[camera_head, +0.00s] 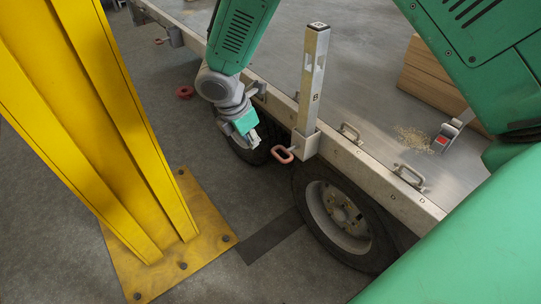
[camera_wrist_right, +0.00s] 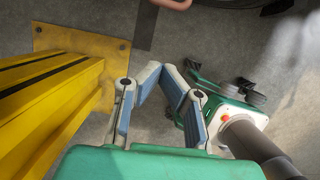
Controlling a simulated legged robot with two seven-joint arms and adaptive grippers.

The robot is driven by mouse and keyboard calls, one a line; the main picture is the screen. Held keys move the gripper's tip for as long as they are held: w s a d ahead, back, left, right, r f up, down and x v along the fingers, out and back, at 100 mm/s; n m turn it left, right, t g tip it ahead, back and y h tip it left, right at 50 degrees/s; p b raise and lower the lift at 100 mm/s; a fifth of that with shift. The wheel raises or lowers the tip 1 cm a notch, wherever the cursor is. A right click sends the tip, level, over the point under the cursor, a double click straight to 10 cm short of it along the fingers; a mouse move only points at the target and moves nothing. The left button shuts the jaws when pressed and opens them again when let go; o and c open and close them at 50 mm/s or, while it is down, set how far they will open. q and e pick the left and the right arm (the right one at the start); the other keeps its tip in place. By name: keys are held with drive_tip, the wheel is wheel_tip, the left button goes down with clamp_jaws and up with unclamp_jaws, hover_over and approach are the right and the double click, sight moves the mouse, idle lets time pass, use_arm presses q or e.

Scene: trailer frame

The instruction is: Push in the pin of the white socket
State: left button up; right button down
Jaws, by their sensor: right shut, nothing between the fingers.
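The white socket (camera_head: 304,146) sits on the trailer's side rail and has an upright grey post (camera_head: 314,75) in it. The pin, with a red loop handle (camera_head: 284,154), sticks out from the socket's left side. How deep the pin sits I cannot tell. In the right wrist view the red handle (camera_wrist_right: 172,4) is cut by the top edge. My right gripper (camera_head: 254,139) is left of the handle and a little above it in the picture, apart from it. In the wrist view its blue-padded fingers (camera_wrist_right: 160,68) are closed and empty. My left gripper is not in view.
A yellow column (camera_head: 95,100) with a bolted base plate (camera_head: 205,215) stands at left. Trailer wheels (camera_head: 345,215) are below the rail. Metal loops (camera_head: 410,178) and a wooden block (camera_head: 432,75) are on the trailer bed. Grey floor between column and wheel is open.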

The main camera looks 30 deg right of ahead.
sight(287, 151)
drive_tip(key=d+f+b, duration=0.3)
drive_tip(key=d+f, duration=0.3)
drive_tip(key=f, duration=0.4)
drive_tip(key=shift+w+d+f, duration=0.2)
drive_tip(key=shift+w, duration=0.15)
drive_tip(key=d+p, duration=0.1)
drive_tip(key=d, duration=0.2)
drive_tip(key=shift+w+d, duration=0.15)
drive_tip(key=shift+d, duration=0.2)
drive_tip(key=shift+a+r+p, duration=0.1)
drive_tip(key=shift+a+p, duration=0.05)
drive_tip(key=shift+p, duration=0.2)
